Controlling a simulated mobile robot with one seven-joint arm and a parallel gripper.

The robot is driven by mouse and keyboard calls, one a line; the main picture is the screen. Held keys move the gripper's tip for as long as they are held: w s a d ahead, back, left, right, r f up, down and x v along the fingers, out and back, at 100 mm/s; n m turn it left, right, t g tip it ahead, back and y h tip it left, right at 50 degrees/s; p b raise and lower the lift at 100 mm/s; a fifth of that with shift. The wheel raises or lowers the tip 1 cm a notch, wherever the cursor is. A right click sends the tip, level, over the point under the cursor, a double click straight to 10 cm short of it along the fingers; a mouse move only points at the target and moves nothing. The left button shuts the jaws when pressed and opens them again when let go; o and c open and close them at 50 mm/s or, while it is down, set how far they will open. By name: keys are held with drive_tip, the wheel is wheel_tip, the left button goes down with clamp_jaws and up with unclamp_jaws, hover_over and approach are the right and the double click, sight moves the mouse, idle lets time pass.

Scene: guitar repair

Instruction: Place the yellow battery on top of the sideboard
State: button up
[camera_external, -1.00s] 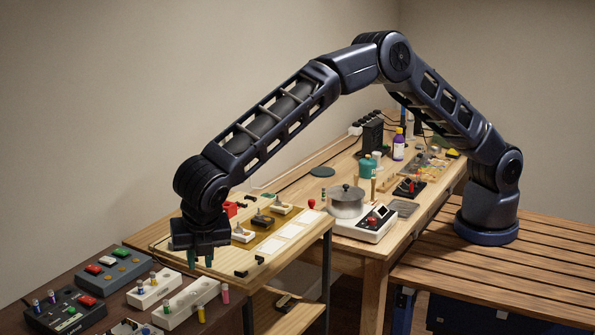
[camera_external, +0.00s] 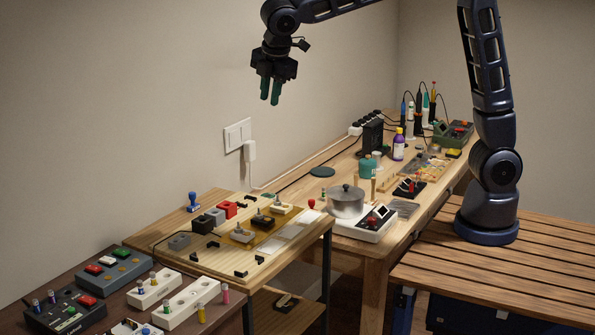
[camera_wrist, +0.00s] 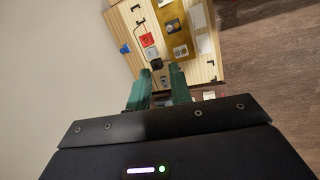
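I cannot tell for sure which surface is the sideboard; the dark brown top (camera_external: 120,308) and the light wood table (camera_external: 190,254) stand side by side. My gripper (camera_external: 270,98) is high above the light wood table, pointing down. In the wrist view, its green fingers (camera_wrist: 160,78) are apart with nothing between them.
The light wood table holds a red block (camera_external: 228,209), a black block (camera_external: 203,224) and a blue stamp (camera_external: 193,201). A metal pot (camera_external: 346,202) stands on the workbench behind. A wall switch (camera_external: 237,134) is near my gripper. A slatted bench (camera_external: 500,268) is at the right.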

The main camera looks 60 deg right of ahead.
drive_tip(key=s+d+r+m, duration=0.2)
drive_tip(key=s+d+m, duration=0.25)
drive_tip(key=d, duration=0.75)
drive_tip(key=s+d+r+m, duration=0.1)
drive_tip(key=s+d+m, duration=0.2)
drive_tip(key=s+d, duration=0.55)
drive_tip(key=s+d+f+m+t+y, duration=0.1)
drive_tip(key=s+d+f+m, duration=0.2)
drive_tip(key=s+d, duration=0.4)
drive_tip(key=s+d+f+m, duration=0.3)
drive_tip(key=s+d+m, duration=0.2)
drive_tip(key=d, duration=0.4)
drive_tip(key=shift+s+f+m+t+y, duration=0.35)
drive_tip(key=shift+s+t+y, duration=0.05)
drive_tip(key=shift+s, duration=0.5)
